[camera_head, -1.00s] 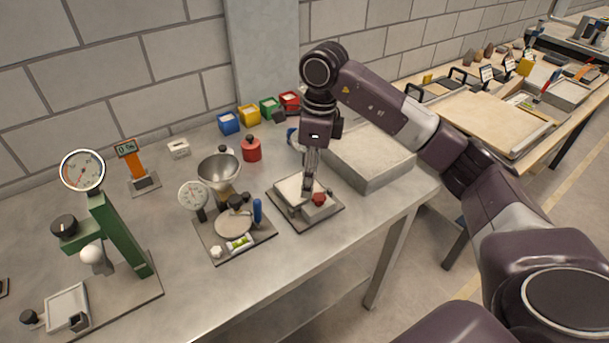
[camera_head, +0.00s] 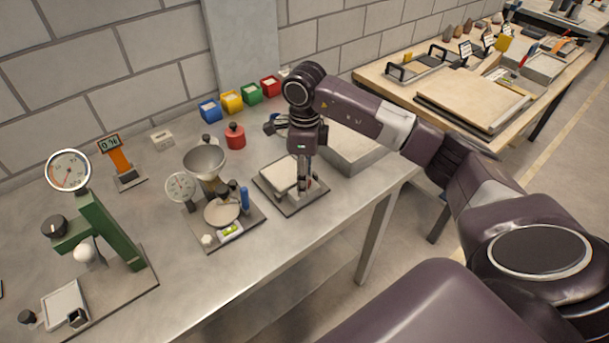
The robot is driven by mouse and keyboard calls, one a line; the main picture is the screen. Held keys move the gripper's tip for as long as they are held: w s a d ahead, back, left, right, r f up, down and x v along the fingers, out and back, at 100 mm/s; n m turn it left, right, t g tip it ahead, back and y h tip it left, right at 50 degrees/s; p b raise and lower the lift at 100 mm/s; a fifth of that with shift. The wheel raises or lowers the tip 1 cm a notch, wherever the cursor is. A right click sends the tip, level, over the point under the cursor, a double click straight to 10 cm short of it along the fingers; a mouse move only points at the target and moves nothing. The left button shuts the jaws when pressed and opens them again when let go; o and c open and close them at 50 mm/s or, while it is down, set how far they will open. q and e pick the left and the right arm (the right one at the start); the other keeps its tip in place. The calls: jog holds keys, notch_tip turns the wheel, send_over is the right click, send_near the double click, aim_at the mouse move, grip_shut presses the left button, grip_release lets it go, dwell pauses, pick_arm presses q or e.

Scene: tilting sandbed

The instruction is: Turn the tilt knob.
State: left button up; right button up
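A small pale sandbed tray (camera_head: 277,174) sits on a dark base plate (camera_head: 290,208) near the table's front edge. My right gripper (camera_head: 303,189) points down at the right front of this unit, its fingertips low against it. The red knob seen there earlier is hidden behind the fingers now. I cannot tell whether the fingers are shut on the knob or only in front of it. My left gripper is not in view.
A stand with a metal bowl (camera_head: 204,160) and a dial is left of the sandbed. A red weight (camera_head: 235,136) and coloured bins (camera_head: 231,101) stand behind. A large grey box (camera_head: 350,150) is close on the right.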

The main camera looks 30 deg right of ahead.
jog(key=c, duration=1.1)
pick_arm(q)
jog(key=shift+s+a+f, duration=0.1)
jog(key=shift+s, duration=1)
pick_arm(e)
jog(key=shift+c, duration=0.2)
